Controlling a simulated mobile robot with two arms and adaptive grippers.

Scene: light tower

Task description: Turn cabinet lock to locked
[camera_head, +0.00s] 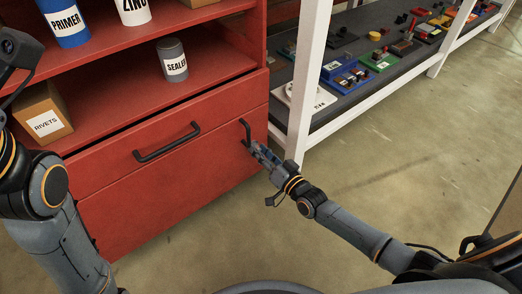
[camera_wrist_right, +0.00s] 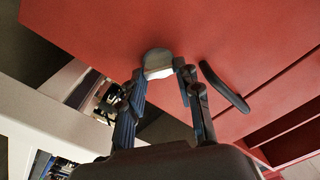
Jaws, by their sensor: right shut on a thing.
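The red cabinet (camera_head: 180,185) stands left of centre in the head view, with its lower front closed. My right gripper (camera_head: 257,149) reaches to the right edge of this front, just below and right of a short upright black handle (camera_head: 246,132). In the right wrist view, its fingers (camera_wrist_right: 160,74) are shut on a dark rounded knob with a pale patch (camera_wrist_right: 158,62), which appears to be the cabinet lock. The black handle (camera_wrist_right: 223,87) lies beside the fingers, apart from them. The head view hides the knob behind the fingers. My left gripper is out of view.
A longer black handle (camera_head: 166,143) sits on the cabinet front. The open shelf above holds a grey SEALER can (camera_head: 172,60) and a RIVETS box (camera_head: 41,113). A white-legged bench (camera_head: 301,85) with several devices stands close on the right. The floor in front is clear.

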